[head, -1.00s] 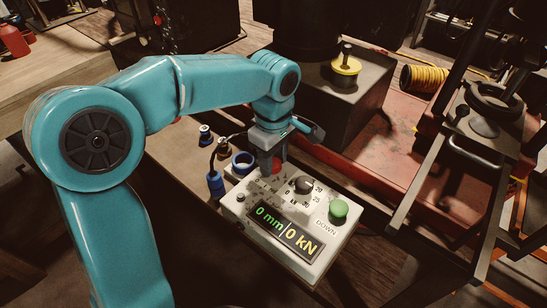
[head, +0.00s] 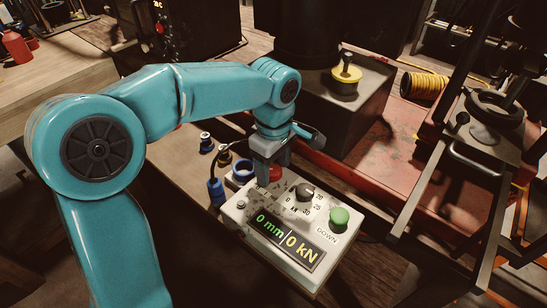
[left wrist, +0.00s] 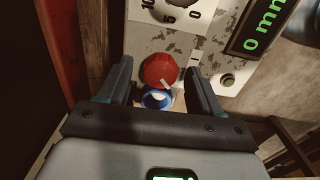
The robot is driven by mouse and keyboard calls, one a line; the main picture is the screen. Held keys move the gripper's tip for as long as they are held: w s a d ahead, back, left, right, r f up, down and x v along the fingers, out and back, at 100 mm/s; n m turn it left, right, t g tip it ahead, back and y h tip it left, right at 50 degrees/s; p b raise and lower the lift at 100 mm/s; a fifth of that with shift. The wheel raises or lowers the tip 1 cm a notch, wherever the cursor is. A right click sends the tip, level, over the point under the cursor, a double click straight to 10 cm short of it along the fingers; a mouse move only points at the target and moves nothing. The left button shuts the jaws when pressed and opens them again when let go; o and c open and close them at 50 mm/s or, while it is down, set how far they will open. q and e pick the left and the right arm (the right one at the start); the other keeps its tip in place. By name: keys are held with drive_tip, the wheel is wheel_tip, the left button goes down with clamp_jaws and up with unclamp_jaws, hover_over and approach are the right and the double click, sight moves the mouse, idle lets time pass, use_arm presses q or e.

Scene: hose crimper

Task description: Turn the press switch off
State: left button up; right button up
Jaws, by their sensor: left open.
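A pale, worn control box (head: 240,217) stands on the bench in the head view. A red knob (head: 276,173) sits near its far-left corner, with a black dial (head: 304,192), a green DOWN button (head: 339,215) and a display (head: 287,241) reading 0 mm and 0 kN. My left gripper (head: 273,176) is open at the red knob. In the left wrist view the red knob (left wrist: 160,69) with a short white mark lies between the spread fingers, with gaps on both sides. I cannot tell how far down the fingertips reach. My right gripper is not in view.
A blue ring (head: 243,166) and small blue-based fittings (head: 216,188) stand left of the box. A metal frame (head: 470,200) and yellow coil (head: 424,86) are at the right.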

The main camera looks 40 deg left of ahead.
sight(273, 169)
use_arm(q)
wheel_tip(273, 169, up, 16)
drive_tip(key=p, duration=0.2)
drive_tip(key=shift+r+p, duration=0.15)
drive_tip(key=shift+p, duration=0.25)
drive_tip(key=shift+s, duration=0.1)
